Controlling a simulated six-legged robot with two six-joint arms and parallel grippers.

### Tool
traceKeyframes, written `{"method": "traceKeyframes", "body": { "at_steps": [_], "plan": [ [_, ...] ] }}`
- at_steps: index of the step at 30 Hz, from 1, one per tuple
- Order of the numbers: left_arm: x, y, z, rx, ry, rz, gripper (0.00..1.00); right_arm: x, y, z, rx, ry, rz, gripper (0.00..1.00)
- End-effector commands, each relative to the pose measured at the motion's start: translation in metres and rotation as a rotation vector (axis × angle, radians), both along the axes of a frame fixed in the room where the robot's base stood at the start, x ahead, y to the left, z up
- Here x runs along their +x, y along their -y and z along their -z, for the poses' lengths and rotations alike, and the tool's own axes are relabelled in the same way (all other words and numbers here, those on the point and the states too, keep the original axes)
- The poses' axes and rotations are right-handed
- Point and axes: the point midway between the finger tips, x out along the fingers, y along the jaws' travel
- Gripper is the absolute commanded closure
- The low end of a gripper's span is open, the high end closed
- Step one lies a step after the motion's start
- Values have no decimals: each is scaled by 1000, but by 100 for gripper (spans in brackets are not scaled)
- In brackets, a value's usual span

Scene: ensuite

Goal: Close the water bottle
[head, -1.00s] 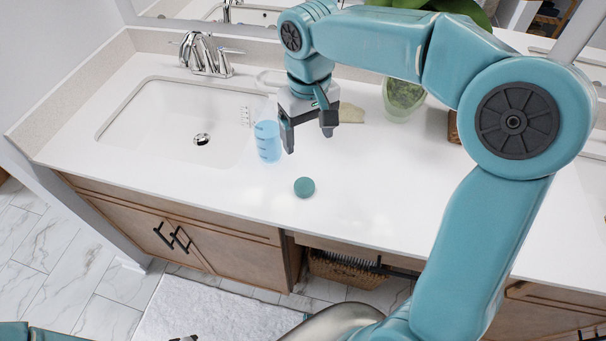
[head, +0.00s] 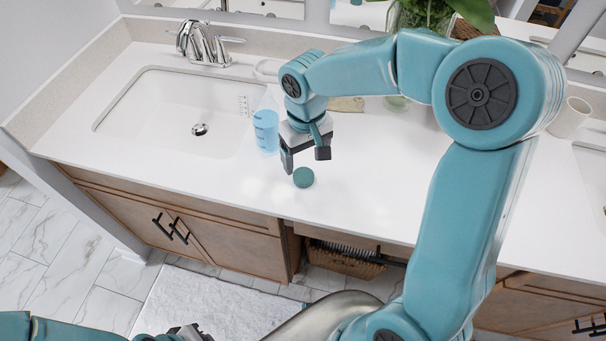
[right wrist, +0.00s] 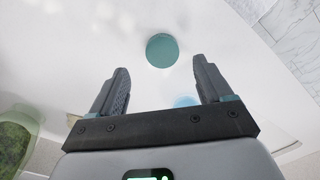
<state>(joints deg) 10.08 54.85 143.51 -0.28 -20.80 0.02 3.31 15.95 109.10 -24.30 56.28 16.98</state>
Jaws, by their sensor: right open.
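The water bottle (head: 266,131) is a translucent light-blue container standing on the white counter by the sink's right edge. Its cap (head: 303,177), a small teal disc, lies apart on the counter, nearer the front edge. My right gripper (head: 305,162) is open and empty, just above and behind the cap, to the right of the bottle. In the right wrist view the cap (right wrist: 162,50) shows just beyond the gap between the open fingertips (right wrist: 160,68). A pale blue patch there is partly hidden by the gripper. My left gripper (head: 180,333) is partly cut off at the bottom edge; its jaws are unclear.
The sink (head: 165,115) with a chrome faucet (head: 205,45) is on the left. A plant (head: 430,15) stands at the back, and a beige cup (head: 570,118) at the right. The counter around the cap is clear. A wicker basket (head: 342,262) sits below.

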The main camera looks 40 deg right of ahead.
Motion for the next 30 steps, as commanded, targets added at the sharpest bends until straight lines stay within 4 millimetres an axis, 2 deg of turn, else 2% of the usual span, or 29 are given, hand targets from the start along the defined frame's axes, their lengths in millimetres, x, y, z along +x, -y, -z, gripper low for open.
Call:
{"method": "traceKeyframes", "body": {
  "at_steps": [3,14,24,30],
  "plan": [
    [0,0,0,0,0,0,100,0,1,9,0,-1,0,21],
    [0,0,-1,0,0,0,100,1,1,12,0,0,0,21],
    [0,0,-7,0,0,0,100,6,-3,58,0,-2,1,21],
    [0,0,-7,0,0,0,100,6,-3,63,0,1,0,21]
  ]
}}
